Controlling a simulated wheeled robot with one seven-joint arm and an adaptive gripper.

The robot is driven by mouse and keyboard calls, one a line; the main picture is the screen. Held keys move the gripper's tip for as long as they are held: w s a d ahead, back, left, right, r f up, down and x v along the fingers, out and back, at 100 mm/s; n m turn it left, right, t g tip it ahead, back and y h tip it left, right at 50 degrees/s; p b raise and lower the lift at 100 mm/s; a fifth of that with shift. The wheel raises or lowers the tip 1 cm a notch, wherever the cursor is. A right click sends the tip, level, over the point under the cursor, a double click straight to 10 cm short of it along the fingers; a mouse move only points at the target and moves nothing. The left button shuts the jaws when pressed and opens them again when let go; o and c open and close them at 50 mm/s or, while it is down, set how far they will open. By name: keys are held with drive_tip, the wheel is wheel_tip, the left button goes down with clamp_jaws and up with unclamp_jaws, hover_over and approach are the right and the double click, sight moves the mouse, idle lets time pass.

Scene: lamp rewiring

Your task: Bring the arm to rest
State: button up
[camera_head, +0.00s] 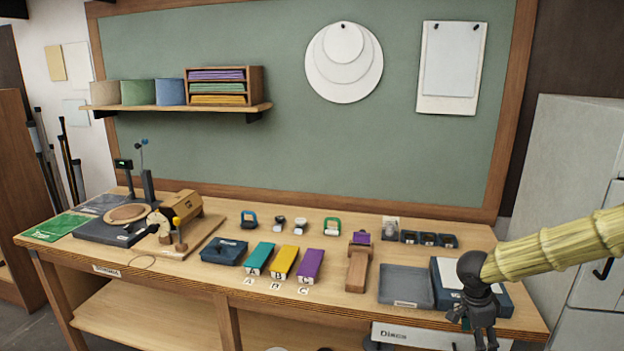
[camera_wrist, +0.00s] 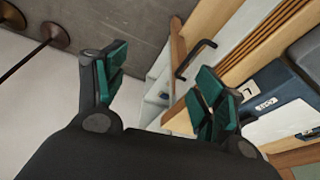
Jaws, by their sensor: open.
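My gripper (camera_head: 474,325) hangs at the front right of the workbench (camera_head: 215,265) in the head view, in front of a dark blue box with a white top (camera_head: 447,275). Its lower end is near the bottom edge of the picture. My arm comes in from the right in a pale yellow ribbed sleeve. In the wrist view my gripper (camera_wrist: 160,78) has its two green-padded fingers wide apart, with nothing between them. The floor and the bench side with a dark handle (camera_wrist: 195,58) show beyond the fingers.
On the bench are a grey tray (camera_head: 405,285), a wooden stand (camera_head: 358,265), teal (camera_head: 260,258), yellow (camera_head: 285,262) and purple (camera_head: 310,265) blocks, and a wooden lamp-like device (camera_head: 180,210). A pale cabinet (camera_head: 570,170) stands at the right, behind my arm.

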drive_tip(key=s+a+f+n+t, duration=0.1)
drive_tip(key=s+a+f+n, duration=0.25)
drive_tip(key=f, duration=0.35)
drive_tip(key=s+a+f+n+t+h, duration=0.1)
drive_tip(key=s+a+f+n, duration=0.1)
drive_tip(key=s+f+n, duration=0.3)
drive_tip(key=s+a+f+n+t, duration=0.1)
drive_tip(key=s+a+f+n, duration=0.15)
drive_tip(key=f, duration=0.55)
drive_tip(key=s+a+f+n+g+y, duration=0.1)
drive_tip(key=s+a+f+n, duration=0.1)
drive_tip(key=s, duration=0.6)
drive_tip(key=s+a+f+n+g+y+b, duration=0.1)
drive_tip(key=s+a+f+n, duration=0.1)
drive_tip(key=s+a, duration=0.3)
drive_tip(key=s+a+f+n+g+y, duration=0.1)
drive_tip(key=s+a+f+n+y, duration=0.1)
drive_tip(key=s, duration=1)
wheel_tip(320, 180, down, 2)
drive_tip(key=shift+s+a+f+n, duration=0.2)
drive_tip(key=shift+a+n, duration=0.3)
drive_tip(key=shift+a, duration=0.55)
